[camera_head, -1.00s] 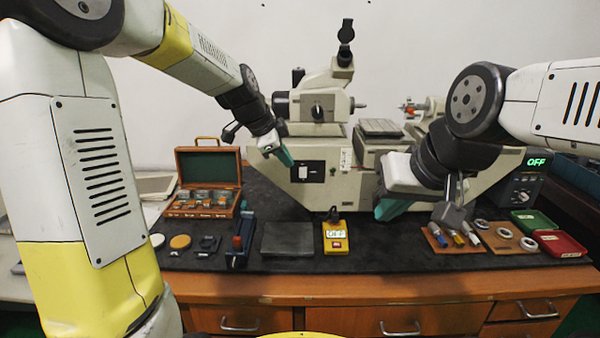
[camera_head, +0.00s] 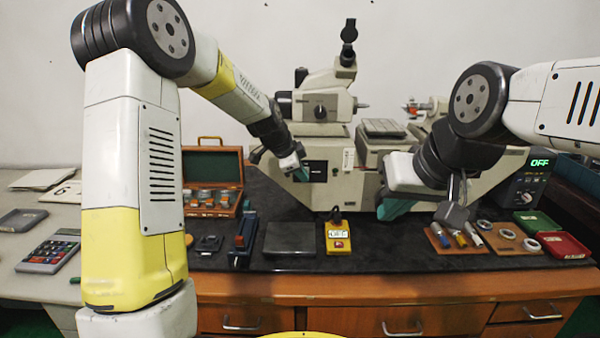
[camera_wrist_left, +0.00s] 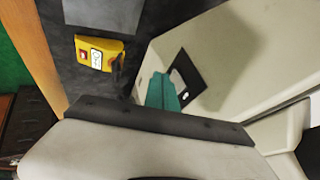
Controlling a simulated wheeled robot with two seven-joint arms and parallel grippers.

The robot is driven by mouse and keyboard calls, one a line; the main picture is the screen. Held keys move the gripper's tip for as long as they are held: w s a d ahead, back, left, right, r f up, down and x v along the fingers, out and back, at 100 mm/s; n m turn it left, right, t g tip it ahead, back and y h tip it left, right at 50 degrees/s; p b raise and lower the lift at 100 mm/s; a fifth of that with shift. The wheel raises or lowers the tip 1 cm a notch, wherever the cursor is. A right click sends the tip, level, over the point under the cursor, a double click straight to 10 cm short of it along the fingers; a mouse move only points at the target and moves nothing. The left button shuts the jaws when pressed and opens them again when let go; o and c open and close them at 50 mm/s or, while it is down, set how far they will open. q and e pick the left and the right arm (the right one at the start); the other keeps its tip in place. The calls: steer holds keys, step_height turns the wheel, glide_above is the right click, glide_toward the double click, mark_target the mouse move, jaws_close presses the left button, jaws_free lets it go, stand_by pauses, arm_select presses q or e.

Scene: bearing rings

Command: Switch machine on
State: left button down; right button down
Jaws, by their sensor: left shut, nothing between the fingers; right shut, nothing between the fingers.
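The pale machine (camera_head: 345,190) with a microscope head stands at the back of the bench. A black switch panel (camera_head: 318,171) is on its front left face; its white rocker is hidden by my gripper in the head view. The wrist view shows the panel (camera_wrist_left: 188,72) with a small white mark. My left gripper (camera_head: 302,175), with teal fingers, is shut and empty at the panel's left side. The wrist view shows its fingers (camera_wrist_left: 163,90) beside the panel; I cannot tell if they touch. My right gripper (camera_head: 392,208) is shut and empty in front of the machine's right part.
A control box (camera_head: 525,185) at right reads OFF in green. A yellow device (camera_head: 339,238) sits at the bench front. A wooden case (camera_head: 213,180), a blue clamp (camera_head: 243,238), ring boards, a green tray (camera_head: 537,221) and a red tray (camera_head: 563,245) surround the machine.

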arm_select(q)
steer(key=shift+w+f, duration=0.1)
steer(key=shift+w, duration=0.55)
steer(key=shift+w, duration=0.15)
steer(key=shift+r, duration=0.8)
